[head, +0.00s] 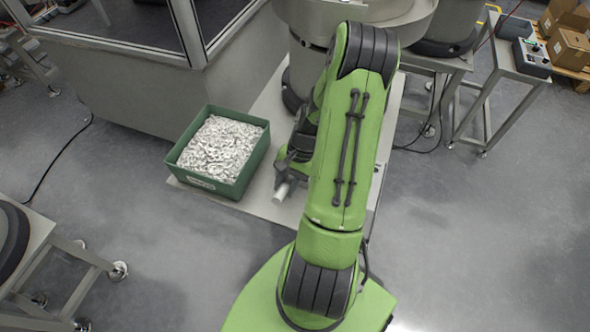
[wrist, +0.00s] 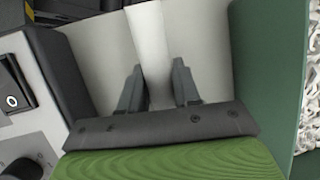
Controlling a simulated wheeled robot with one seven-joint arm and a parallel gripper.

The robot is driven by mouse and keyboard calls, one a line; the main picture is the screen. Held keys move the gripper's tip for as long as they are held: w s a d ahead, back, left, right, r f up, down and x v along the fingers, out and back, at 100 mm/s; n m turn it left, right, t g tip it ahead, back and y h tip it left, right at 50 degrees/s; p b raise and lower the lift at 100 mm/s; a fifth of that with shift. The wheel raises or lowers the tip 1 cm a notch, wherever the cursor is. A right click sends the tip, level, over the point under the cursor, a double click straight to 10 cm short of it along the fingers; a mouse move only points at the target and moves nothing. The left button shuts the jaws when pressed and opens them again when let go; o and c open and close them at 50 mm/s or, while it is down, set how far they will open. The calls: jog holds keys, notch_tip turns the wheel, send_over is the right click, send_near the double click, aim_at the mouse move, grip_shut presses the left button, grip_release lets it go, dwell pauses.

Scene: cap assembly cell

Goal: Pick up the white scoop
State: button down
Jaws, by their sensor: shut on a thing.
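The white scoop (wrist: 148,38) is a pale rod-like shape between the two dark fingers of my gripper (wrist: 158,82) in the wrist view. My gripper is shut on it. In the head view, the end of the scoop (head: 281,192) sticks out below my gripper (head: 287,172), just right of the green bin. The rest of the scoop is hidden by my gripper and arm. I cannot tell whether it touches the pale surface beneath.
The green bin (head: 262,150), full of small white parts (head: 219,147), stands close to the left of my gripper. Its wall (wrist: 262,60) is at right in the wrist view. A control box (wrist: 14,100) with a black switch is at left there. A large machine housing (head: 120,85) is behind.

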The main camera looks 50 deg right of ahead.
jog(key=shift+r, duration=0.1)
notch_tip(320, 180, up, 10)
jog(key=p, duration=0.3)
dwell(0.6)
